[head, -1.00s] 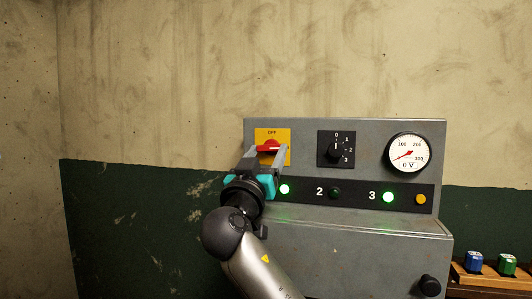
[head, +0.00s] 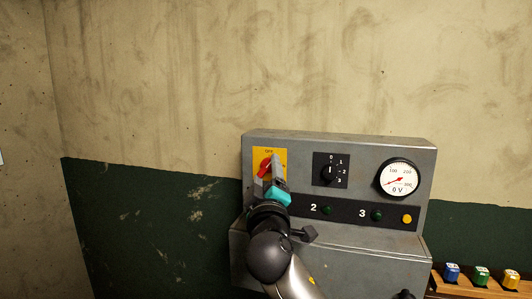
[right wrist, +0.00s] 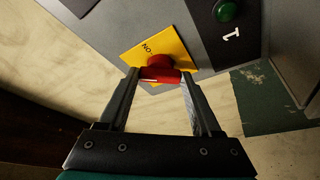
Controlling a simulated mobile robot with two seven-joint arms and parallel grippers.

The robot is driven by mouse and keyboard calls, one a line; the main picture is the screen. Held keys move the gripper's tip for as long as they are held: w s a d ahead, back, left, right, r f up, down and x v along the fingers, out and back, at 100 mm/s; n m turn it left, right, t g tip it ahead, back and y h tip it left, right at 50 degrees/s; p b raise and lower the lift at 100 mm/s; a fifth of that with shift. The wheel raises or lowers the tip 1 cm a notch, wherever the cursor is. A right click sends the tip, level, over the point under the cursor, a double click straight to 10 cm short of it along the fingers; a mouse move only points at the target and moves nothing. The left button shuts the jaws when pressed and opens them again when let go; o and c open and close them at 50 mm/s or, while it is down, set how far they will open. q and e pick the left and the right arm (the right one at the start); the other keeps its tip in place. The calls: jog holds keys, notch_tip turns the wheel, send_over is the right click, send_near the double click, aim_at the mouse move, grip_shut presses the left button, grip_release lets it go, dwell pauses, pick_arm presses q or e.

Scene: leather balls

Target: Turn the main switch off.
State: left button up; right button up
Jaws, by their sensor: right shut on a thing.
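The main switch is a red rotary handle (head: 264,168) on a yellow plate (head: 281,156) marked OFF at its top, at the upper left of the grey panel. The handle stands steeply tilted in the head view. My right gripper (head: 267,180) is shut on the handle, with one finger on each side of it. My left gripper is not in view.
Lamps 2 (head: 327,210) and 3 (head: 377,215) are dark. Lamp 1 (right wrist: 226,11) also looks dark in the right wrist view. A black selector knob (head: 330,172) and a gauge (head: 398,179) near 0 V sit to the right.

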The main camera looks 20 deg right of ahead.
jog(key=n+p, duration=0.2)
jog(key=p, duration=0.1)
jog(key=n+y+p, duration=0.1)
jog(key=n+p, duration=0.1)
jog(key=p, duration=0.1)
jog(key=shift+d+r+g, duration=0.1)
jog(key=shift+r+g, duration=0.3)
jog(key=shift+n+g+y+p, duration=0.3)
jog(key=shift+n+p, duration=0.55)
jog(key=shift+n, duration=0.05)
jog(key=shift+f+n+g+p, duration=0.1)
jog(key=shift+n+g+p, duration=0.3)
jog(key=shift+n, duration=0.6)
jog(key=o, duration=1.4)
jog(key=shift+c, duration=0.2)
jog(key=shift+s, duration=0.1)
jog(key=b+v, duration=0.2)
jog(key=v, duration=1.3)
jog(key=shift+b, duration=0.4)
jog(key=shift+s+d, duration=0.1)
jog(key=shift+s, duration=0.05)
